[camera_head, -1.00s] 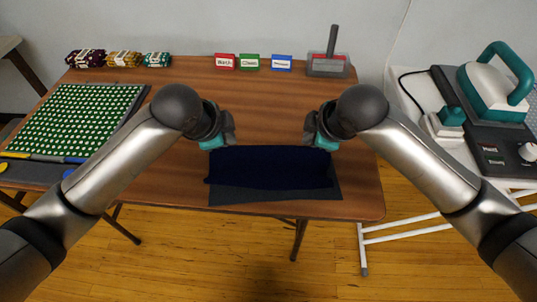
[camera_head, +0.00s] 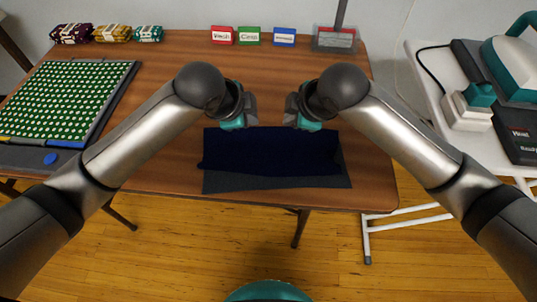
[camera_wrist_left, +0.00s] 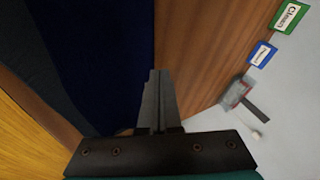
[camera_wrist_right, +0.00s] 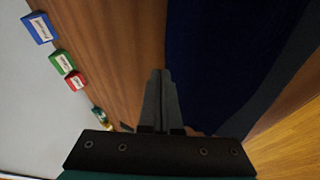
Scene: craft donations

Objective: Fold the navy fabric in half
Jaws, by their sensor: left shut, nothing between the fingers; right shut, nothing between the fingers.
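The navy fabric (camera_head: 270,152) lies as a wide dark strip on a dark grey mat (camera_head: 325,183) near the table's front edge. Its near edge is slightly uneven, and a band of mat shows in front of it. My left gripper (camera_head: 250,122) is shut and empty at the fabric's far edge, left of its middle. My right gripper (camera_head: 290,122) is shut and empty at the same edge, right of the left one. The fabric also shows in the left wrist view (camera_wrist_left: 105,50) and the right wrist view (camera_wrist_right: 215,70). I cannot tell if either gripper touches it.
Rolled fabrics (camera_head: 110,34) and red, green and blue labels (camera_head: 250,36) line the back. A grey tray (camera_head: 335,40) stands back right. A side table (camera_head: 500,145) holds a teal press.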

